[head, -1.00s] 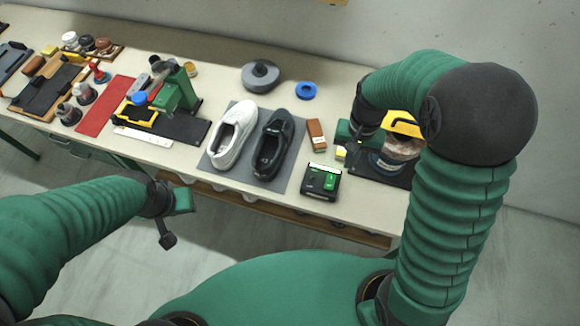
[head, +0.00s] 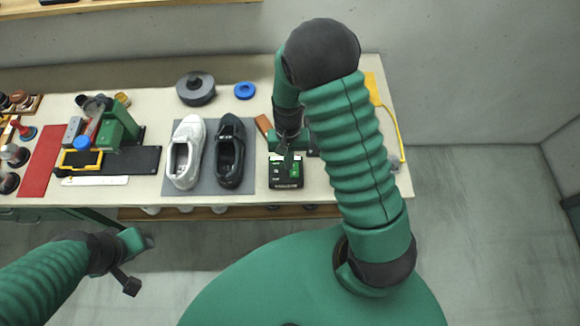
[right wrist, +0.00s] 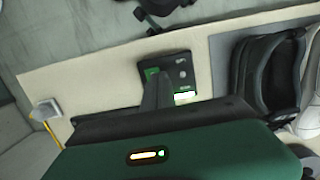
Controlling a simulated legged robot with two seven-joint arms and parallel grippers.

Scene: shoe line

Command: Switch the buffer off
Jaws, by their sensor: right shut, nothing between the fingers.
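A small black control box (head: 286,181) with green and white patches on top stands near the table's front edge. It also shows in the right wrist view (right wrist: 184,62). My right gripper (head: 288,156) is shut and empty, pointing down over the box. In the right wrist view its fingers (right wrist: 157,92) overlap the box's top; I cannot tell whether they touch it. A machine with a yellow guard (head: 386,115), likely the buffer, is mostly hidden behind my right arm. My left gripper (head: 133,241) hangs in front of the table, away from everything; its jaw opening is unclear.
A white shoe (head: 184,152) and a black shoe (head: 230,152) lie on a grey mat (head: 207,182) left of the box. A grey round piece (head: 196,88) and a blue ring (head: 245,90) sit behind them. A green press (head: 118,128) stands further left.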

